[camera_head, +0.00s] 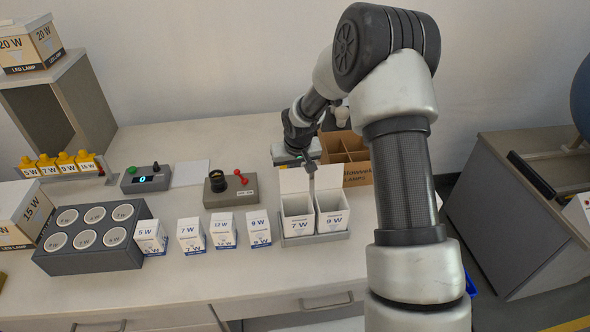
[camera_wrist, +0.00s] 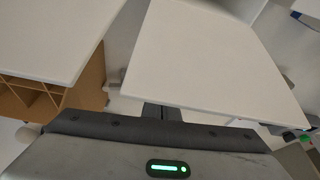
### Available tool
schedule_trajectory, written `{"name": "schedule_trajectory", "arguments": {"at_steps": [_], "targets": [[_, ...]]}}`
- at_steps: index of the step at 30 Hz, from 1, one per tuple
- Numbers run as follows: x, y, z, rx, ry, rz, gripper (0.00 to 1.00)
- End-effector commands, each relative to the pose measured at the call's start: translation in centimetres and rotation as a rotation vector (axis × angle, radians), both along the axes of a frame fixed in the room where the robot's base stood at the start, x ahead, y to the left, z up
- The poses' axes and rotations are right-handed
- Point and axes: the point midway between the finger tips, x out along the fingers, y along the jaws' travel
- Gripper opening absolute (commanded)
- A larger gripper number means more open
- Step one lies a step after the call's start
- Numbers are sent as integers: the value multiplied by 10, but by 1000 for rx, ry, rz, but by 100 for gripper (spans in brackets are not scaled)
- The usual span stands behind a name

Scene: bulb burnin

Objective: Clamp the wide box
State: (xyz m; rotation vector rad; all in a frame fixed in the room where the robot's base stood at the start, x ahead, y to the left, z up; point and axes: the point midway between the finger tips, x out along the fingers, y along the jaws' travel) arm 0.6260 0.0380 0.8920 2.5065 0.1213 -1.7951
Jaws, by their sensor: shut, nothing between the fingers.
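Two open white boxes stand side by side in a grey holder (camera_head: 316,239): one marked 7 W (camera_head: 297,226) and one marked 9 W (camera_head: 333,222). They are wider than the small cartons to their left. White lid flaps (camera_head: 295,180) stand up behind them. In the wrist view large white panels (camera_wrist: 215,60), which look like these flaps, fill much of the picture. My gripper (camera_head: 310,167) is shut and empty, just above and behind the boxes at the flaps. Whether it touches a flap I cannot tell.
A brown divided carton (camera_head: 346,154) stands close behind, and also shows in the wrist view (camera_wrist: 27,98). Small cartons (camera_head: 190,236) line up to the left, beside a grey rack (camera_head: 90,262) with round cups. A control box with a black knob (camera_head: 217,180) stands behind the cartons.

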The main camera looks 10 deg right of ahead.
Motion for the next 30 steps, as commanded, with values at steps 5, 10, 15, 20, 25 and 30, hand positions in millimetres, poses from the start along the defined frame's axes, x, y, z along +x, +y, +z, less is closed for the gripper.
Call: {"name": "schedule_trajectory", "arguments": {"at_steps": [5, 10, 15, 20, 25, 30], "targets": [[19, 2, -2, 0, 2, -1, 0], [24, 2, -3, 0, 2, -1, 0], [24, 2, -2, 0, 2, -1, 0], [25, 4, -5, -2, 1, -14, 0], [33, 12, -9, -3, 0, -130, 0], [42, 17, -5, 0, 0, -192, 0]]}}
